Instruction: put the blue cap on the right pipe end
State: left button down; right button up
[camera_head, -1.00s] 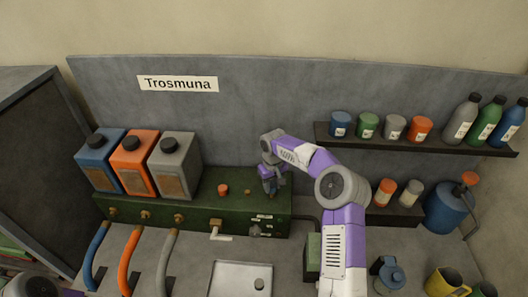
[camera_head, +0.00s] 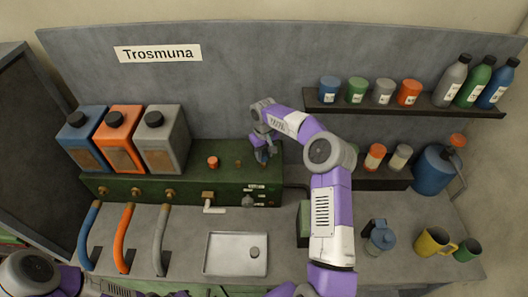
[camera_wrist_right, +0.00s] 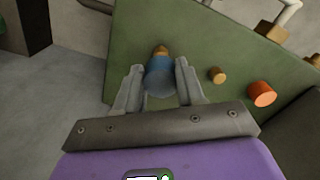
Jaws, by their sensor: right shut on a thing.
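My right gripper (camera_head: 263,152) is over the right end of the green box (camera_head: 140,190). In the right wrist view its fingers (camera_wrist_right: 160,85) are closed on the sides of the blue cap (camera_wrist_right: 160,78). A brass tip, the right pipe end (camera_wrist_right: 160,50), shows right at the cap's far edge. I cannot tell whether the cap is seated on it or just beside it. In the head view the blue cap (camera_head: 262,157) is partly hidden by the gripper. Part of my left arm shows at the bottom left, but its gripper does not.
A bare brass stub (camera_head: 238,163) and an orange cap (camera_head: 212,162) stand on the same box top. Blue, orange and grey canisters (camera_head: 160,140) stand to the left. A shelf with jars (camera_head: 400,110) is at the right. A metal tray (camera_head: 215,262) lies in front.

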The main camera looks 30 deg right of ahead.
aim_at(264, 164)
jog(key=shift+f+b, duration=1.3)
jog(key=shift+f, duration=0.95)
jog(key=o, duration=1.1)
jog(key=shift+r, duration=0.1)
notch_tip(264, 164, up, 8)
jog(key=shift+f, duration=0.25)
